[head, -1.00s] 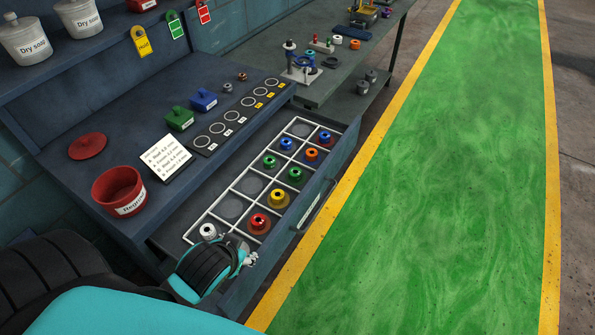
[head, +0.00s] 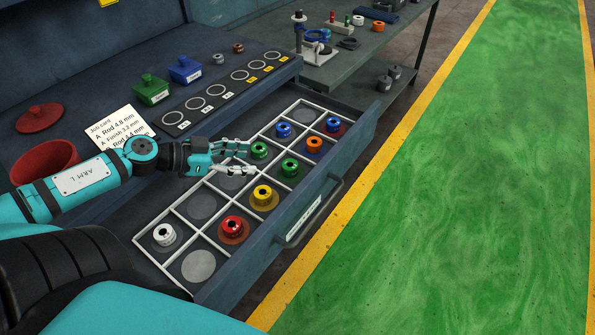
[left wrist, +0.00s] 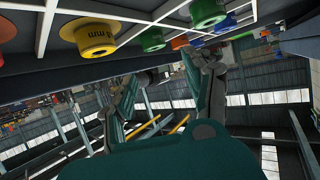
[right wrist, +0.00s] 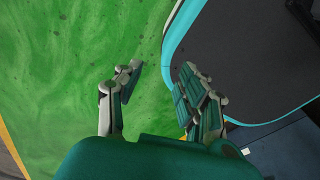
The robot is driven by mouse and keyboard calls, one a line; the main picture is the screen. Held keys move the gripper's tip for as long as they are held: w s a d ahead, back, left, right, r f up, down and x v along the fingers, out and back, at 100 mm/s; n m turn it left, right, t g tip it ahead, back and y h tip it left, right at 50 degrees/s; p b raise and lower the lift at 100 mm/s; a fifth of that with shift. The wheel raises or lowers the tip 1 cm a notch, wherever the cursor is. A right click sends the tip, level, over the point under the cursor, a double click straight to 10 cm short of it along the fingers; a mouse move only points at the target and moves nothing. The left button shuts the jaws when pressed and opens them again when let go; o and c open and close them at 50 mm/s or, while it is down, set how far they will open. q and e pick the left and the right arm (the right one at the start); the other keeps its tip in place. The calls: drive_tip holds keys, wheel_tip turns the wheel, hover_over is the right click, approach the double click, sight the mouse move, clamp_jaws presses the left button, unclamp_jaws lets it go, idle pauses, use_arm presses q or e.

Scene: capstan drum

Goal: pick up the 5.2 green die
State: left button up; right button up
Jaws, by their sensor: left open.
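Two green dies sit in the open drawer's white grid (head: 172,208). One green die (head: 259,150) is in the column away from the drawer handle, and the other green die (head: 290,167) is in the column by the handle. I cannot read a size on either. My left gripper (head: 251,159) is open and empty, its fingertips close beside the first green die; I cannot tell whether they touch it. In the left wrist view a green die (left wrist: 208,12) looms large, with a second green die (left wrist: 152,40) smaller. My right gripper (right wrist: 155,85) is open and empty over the floor.
The drawer also holds yellow (head: 264,197), red (head: 233,228), white (head: 164,235), orange (head: 314,145) and blue (head: 283,130) dies. The green floor at right is clear.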

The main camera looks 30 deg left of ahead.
sight(289, 164)
use_arm(q)
drive_tip(key=shift+d+f+g, duration=0.1)
drive_tip(key=shift+f+g, duration=0.2)
drive_tip(key=shift+f, duration=0.05)
drive_tip(key=b+x, duration=0.2)
drive_tip(key=x, duration=0.3)
drive_tip(key=shift+w+d, duration=0.2)
drive_tip(key=shift+w+d+f, duration=0.25)
drive_tip(key=shift+w+d, duration=0.1)
drive_tip(key=shift+w, duration=0.05)
drive_tip(key=x, duration=0.3)
drive_tip(key=shift+w+d+r, duration=0.15)
drive_tip(key=shift+w+d, duration=0.05)
drive_tip(key=shift+d, duration=0.05)
drive_tip(key=shift+w+d+f, duration=0.35)
drive_tip(key=shift+w+d, duration=0.05)
drive_tip(key=shift+w, duration=0.05)
use_arm(e)
drive_tip(key=f, duration=0.1)
drive_tip(key=s+f, duration=0.1)
drive_tip(key=f, duration=0.1)
drive_tip(key=shift+s+d, duration=0.3)
drive_tip(key=shift+d, duration=0.1)
use_arm(q)
drive_tip(key=shift+c, duration=0.6)
clamp_jaws()
use_arm(e)
drive_tip(key=shift+a, duration=0.1)
